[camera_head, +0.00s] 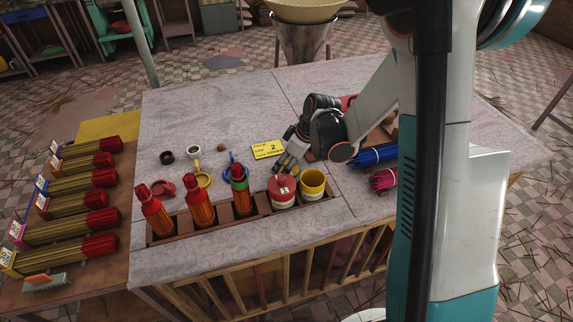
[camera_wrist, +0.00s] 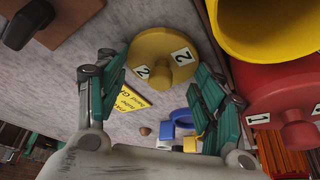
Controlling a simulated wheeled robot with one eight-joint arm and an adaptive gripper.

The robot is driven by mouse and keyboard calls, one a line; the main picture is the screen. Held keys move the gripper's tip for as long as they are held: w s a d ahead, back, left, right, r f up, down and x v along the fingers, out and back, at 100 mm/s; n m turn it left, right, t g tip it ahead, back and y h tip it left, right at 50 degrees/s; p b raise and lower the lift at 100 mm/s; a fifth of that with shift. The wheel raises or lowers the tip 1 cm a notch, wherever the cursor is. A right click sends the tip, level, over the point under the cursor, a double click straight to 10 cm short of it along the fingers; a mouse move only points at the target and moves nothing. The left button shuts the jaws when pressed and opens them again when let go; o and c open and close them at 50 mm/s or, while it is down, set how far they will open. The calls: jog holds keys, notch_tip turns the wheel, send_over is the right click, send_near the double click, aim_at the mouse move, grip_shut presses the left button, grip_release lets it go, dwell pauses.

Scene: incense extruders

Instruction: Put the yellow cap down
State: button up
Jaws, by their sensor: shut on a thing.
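My gripper (camera_wrist: 155,72) is shut on the yellow cap (camera_wrist: 148,52), a round lid with a knob and white labels reading 2. In the wrist view the cap sits between the two fingertips. In the head view my gripper (camera_head: 286,160) is over the grey table, just behind the red-lidded jar, and largely hides the cap. I cannot tell whether the cap touches the table. An open yellow jar (camera_head: 312,184) stands at the right end of the wooden rack, and shows in the wrist view (camera_wrist: 280,25).
The red-capped jar (camera_head: 282,192) and several red extruders (camera_head: 200,208) stand in the rack (camera_head: 262,205). A yellow card (camera_head: 268,149), small rings and cups lie left of my gripper. Blue (camera_head: 373,156) and pink bundles (camera_head: 383,179) lie right. The table's back left is clear.

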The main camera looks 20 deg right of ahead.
jog(key=shift+r, duration=0.1)
jog(key=shift+f, duration=0.25)
jog(key=o, duration=0.5)
jog(key=shift+r, duration=0.1)
jog(key=shift+r, duration=0.2)
jog(key=p+v, duration=0.4)
jog(key=v, duration=0.8)
